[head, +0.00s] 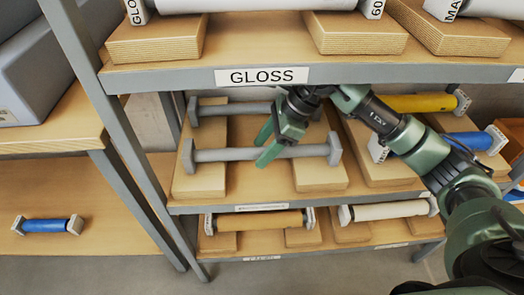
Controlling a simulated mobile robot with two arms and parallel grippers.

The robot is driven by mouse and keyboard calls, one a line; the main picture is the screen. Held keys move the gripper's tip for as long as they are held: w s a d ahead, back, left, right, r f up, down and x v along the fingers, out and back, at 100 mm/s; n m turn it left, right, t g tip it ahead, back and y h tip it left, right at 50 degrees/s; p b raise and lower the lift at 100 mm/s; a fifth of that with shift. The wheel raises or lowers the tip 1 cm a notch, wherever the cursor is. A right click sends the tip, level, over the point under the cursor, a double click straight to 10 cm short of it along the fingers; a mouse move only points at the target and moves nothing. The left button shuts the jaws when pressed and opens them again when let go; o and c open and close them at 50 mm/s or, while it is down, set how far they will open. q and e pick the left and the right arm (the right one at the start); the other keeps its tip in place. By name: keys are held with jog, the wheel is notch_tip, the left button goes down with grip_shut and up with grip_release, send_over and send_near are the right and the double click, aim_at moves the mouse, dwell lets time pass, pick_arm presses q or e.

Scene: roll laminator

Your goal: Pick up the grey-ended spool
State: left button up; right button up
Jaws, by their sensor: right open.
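A grey spool with grey ends (225,155) lies across wooden blocks on the middle shelf. A second grey-ended spool (235,108) lies behind it, partly hidden by my gripper. My right gripper (266,146) is open and empty. Its green fingers overlap the middle of the front grey spool in the head view, one fingertip above the spool's bar and one over it. I cannot tell whether they touch it. My left gripper is not in view.
Above is a shelf with a GLOSS label (262,77). A yellow spool (415,103) and a blue spool (470,140) lie to the right. An orange spool (260,221) and a white spool (390,210) lie below. Another blue spool (47,226) is at left. A grey post (120,135) stands left.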

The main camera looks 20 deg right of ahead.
jog(key=shift+a+f, duration=0.15)
jog(key=shift+f, duration=0.4)
grip_shut()
